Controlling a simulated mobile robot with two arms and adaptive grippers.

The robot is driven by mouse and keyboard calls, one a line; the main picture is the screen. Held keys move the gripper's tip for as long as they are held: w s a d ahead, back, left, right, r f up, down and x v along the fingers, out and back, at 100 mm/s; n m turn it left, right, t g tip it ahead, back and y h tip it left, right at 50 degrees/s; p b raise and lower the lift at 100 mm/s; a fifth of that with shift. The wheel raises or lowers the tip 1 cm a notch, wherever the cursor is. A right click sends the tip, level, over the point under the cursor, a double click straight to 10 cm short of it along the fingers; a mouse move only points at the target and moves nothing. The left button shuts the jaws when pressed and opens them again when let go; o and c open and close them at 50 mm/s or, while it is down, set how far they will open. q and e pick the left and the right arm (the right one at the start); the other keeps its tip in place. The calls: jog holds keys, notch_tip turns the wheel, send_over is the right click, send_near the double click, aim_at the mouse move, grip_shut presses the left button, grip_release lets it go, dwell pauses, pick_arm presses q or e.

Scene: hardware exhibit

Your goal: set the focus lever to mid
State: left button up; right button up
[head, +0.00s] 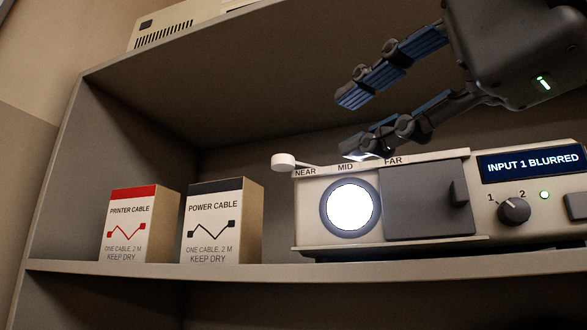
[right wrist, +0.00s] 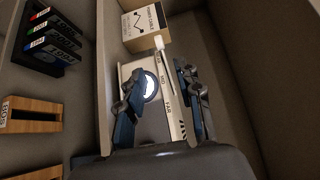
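The projector (head: 310,220) stands on the shelf with a bright round lens (head: 350,207). Its focus lever (head: 284,160) has a white rounded knob and points left, at the NEAR end of the strip marked NEAR, MID, FAR. My right gripper (head: 352,126) is open and empty, above the projector near MID and FAR, to the right of the knob. In the right wrist view, the lever's white end (right wrist: 158,42) shows beyond and between my spread fingers (right wrist: 155,80). I see no contact with the lever. The display (head: 532,162) reads INPUT 1 BLURRED. My left gripper is not in view.
A printer cable box (head: 128,225) and a power cable box (head: 212,225) stand on the shelf (head: 200,268) left of the projector. An input knob (head: 514,211) sits on the projector's right side. The shelf's top panel is close above my gripper.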

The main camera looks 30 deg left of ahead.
aim_at(290, 158)
jog(key=p+x, duration=0.5)
jog(key=x, duration=0.7)
jog(key=shift+r, duration=0.1)
jog(key=shift+w+a, duration=0.1)
jog(key=shift+a, duration=0.35)
jog(key=shift+w, duration=0.1)
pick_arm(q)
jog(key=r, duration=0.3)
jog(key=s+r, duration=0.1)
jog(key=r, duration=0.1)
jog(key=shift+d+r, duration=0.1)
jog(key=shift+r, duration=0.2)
pick_arm(e)
grip_shut()
